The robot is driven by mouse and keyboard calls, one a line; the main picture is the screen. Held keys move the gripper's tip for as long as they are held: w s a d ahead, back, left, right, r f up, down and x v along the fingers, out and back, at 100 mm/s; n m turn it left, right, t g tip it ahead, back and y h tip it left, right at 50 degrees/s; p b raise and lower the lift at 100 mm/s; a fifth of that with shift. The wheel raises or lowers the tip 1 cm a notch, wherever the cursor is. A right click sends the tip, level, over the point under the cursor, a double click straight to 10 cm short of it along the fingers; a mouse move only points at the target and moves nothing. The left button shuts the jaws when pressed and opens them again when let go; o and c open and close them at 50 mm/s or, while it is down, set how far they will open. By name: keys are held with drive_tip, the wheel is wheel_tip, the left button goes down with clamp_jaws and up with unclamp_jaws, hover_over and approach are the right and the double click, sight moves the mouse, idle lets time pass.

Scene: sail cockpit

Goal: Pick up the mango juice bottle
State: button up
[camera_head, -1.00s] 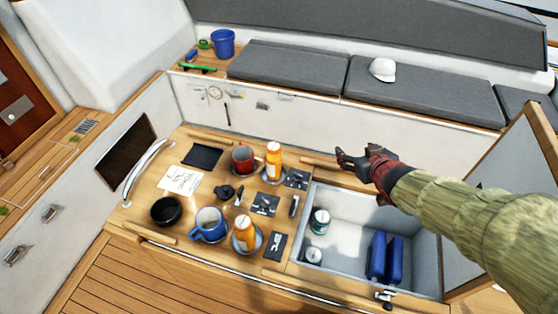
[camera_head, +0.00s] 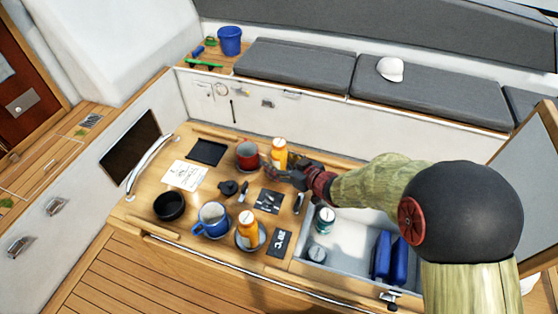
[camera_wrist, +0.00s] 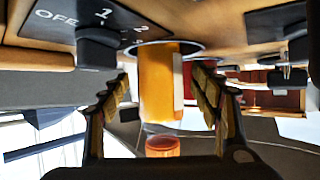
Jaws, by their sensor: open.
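Two orange bottles with pale labels stand upright on the wooden table; I cannot read which is mango. The far orange bottle (camera_head: 279,150) is beside the red mug (camera_head: 247,154). The near orange bottle (camera_head: 247,227) stands on a round dish. My gripper (camera_head: 275,169) is at the far bottle, partly covering its lower part. In the wrist view, which appears upside down, my gripper (camera_wrist: 161,76) is open, with one finger on each side of an orange bottle (camera_wrist: 157,88). Its orange cap (camera_wrist: 163,147) shows below. I cannot tell whether the fingers touch it.
Dark switch panels (camera_head: 270,201) lie flat nearby. At right, an open bin (camera_head: 345,252) holds cans and blue containers. Wooden rails edge the table.

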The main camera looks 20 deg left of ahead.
drive_tip(key=shift+w+a+f, duration=0.15)
drive_tip(key=shift+w+a, duration=0.05)
drive_tip(key=shift+a, duration=0.25)
drive_tip(key=shift+c, duration=0.4)
drive_tip(key=c, duration=1.4)
